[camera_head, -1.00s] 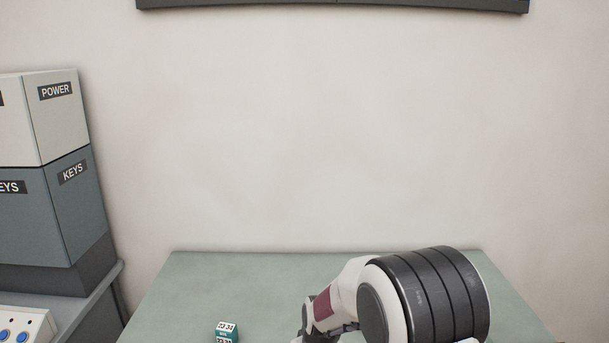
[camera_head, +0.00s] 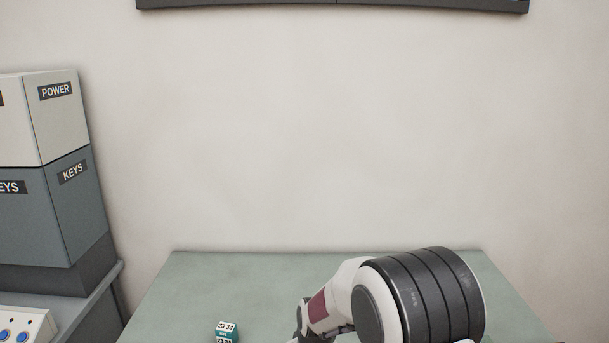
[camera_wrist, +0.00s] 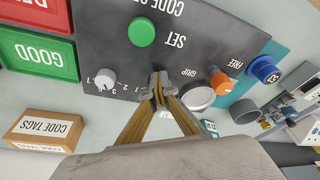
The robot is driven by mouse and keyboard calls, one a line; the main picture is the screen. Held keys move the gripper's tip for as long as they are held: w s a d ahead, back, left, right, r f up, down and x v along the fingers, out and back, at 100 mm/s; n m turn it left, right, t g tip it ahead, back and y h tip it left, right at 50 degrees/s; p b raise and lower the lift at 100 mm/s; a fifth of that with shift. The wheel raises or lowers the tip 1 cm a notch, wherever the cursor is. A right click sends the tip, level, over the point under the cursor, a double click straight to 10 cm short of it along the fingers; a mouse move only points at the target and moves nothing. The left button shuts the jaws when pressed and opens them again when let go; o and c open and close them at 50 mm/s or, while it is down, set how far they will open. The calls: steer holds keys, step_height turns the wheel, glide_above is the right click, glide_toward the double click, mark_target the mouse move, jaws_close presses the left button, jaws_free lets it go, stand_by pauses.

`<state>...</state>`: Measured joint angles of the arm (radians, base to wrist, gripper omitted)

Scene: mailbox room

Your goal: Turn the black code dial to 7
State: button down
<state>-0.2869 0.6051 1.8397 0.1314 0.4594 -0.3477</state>
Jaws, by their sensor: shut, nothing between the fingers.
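In the wrist view the dark code panel (camera_wrist: 205,20) appears upside down, with SET lettering and a green button (camera_wrist: 141,31). My gripper (camera_wrist: 160,86) is shut and empty, its fingertips together over the panel's lower part. A pale knob (camera_wrist: 104,78) is left of the fingertips, with small digits such as 1, 2 and 3 between. A round metal part (camera_wrist: 198,98) marked GRIP and an orange knob (camera_wrist: 221,82) near FREE are to the right. I cannot make out a black dial; the fingers hide part of the panel. Contact is unclear.
In the wrist view, a green GOOD tray (camera_wrist: 38,53), a red tray (camera_wrist: 35,12) and a CODE TAGS box (camera_wrist: 45,129) lie left. A blue knob (camera_wrist: 264,69) is right. The head view shows a small teal box (camera_head: 227,331) and stacked cabinets (camera_head: 40,205).

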steer(key=shift+s, duration=0.3)
stand_by(0.5)
steer(key=shift+r, duration=0.1)
steer(key=shift+w+a+v, duration=0.1)
steer(key=shift+w+v, duration=0.1)
steer(key=shift+v, duration=0.75)
steer(key=shift+w+a+v, duration=0.15)
steer(key=shift+w+v, duration=0.05)
steer(key=shift+v, duration=0.75)
steer(key=shift+w+a+v, duration=0.1)
steer(key=shift+w+v, duration=0.1)
steer(key=shift+v, duration=0.75)
steer(key=shift+r, duration=0.2)
steer(key=shift+w+d+r, duration=0.2)
steer(key=shift+w+d, duration=0.15)
steer(key=shift+d, duration=0.15)
steer(key=shift+w+d+r, duration=0.25)
steer(key=shift+w+d, duration=0.15)
steer(key=shift+d, duration=0.1)
steer(key=shift+s+d+x, duration=0.15)
steer(key=shift+s+x, duration=0.1)
steer(key=shift+x, duration=0.85)
steer(key=shift+s+d+x, duration=0.1)
steer(key=shift+s+x, duration=0.1)
steer(key=shift+x, duration=0.95)
steer(key=shift+s+d+x, duration=0.15)
steer(key=shift+s+x, duration=0.1)
steer(key=shift+x, duration=0.85)
steer(key=shift+f, duration=0.25)
